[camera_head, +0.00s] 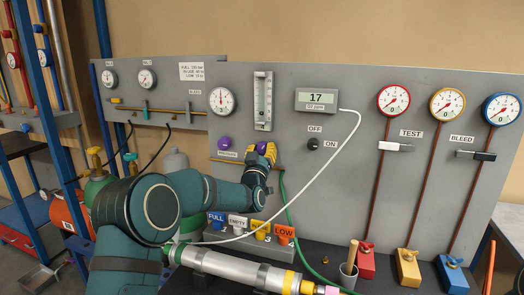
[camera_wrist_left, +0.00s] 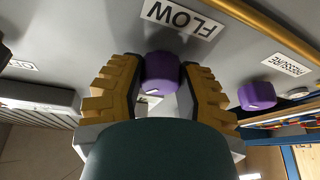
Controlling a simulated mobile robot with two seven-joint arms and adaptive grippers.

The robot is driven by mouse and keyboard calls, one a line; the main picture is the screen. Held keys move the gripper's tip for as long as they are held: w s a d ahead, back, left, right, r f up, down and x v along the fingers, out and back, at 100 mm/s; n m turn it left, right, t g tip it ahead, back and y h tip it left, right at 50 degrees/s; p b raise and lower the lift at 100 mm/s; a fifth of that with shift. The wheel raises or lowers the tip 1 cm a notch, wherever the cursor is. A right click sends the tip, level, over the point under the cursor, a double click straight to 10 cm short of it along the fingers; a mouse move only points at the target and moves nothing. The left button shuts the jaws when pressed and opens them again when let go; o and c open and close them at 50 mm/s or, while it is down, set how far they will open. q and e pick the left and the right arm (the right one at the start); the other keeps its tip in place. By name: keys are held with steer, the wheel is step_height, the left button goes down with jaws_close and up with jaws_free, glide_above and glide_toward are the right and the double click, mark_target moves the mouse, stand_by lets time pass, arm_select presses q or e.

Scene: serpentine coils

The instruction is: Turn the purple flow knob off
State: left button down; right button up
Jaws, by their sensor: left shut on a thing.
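My right gripper is not in view.
The purple pressure knob (camera_head: 224,143) is close by on the left. A black OFF/ON switch (camera_head: 313,144) is to the right, with a white hose (camera_head: 335,160) passing nearby.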

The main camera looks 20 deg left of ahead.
arm_select(q)
steer(key=n+y, duration=0.1)
steer(key=n, duration=0.2)
steer(key=n+g+y, duration=0.1)
steer(key=n, duration=0.1)
steer(key=n+g+y, duration=0.1)
steer(key=n, duration=0.2)
steer(key=shift+r+n+y, duration=0.25)
steer(key=shift+n+y, duration=0.05)
steer(key=shift+y, duration=0.1)
steer(key=c, duration=0.5)
jaws_free()
steer(key=shift+c, duration=0.2)
steer(key=shift+f, duration=0.1)
steer(key=shift+s+d+f, duration=0.1)
steer(key=shift+s+f, duration=0.05)
steer(key=shift+s, duration=0.15)
steer(key=v, duration=1.1)
steer(key=shift+s, duration=0.2)
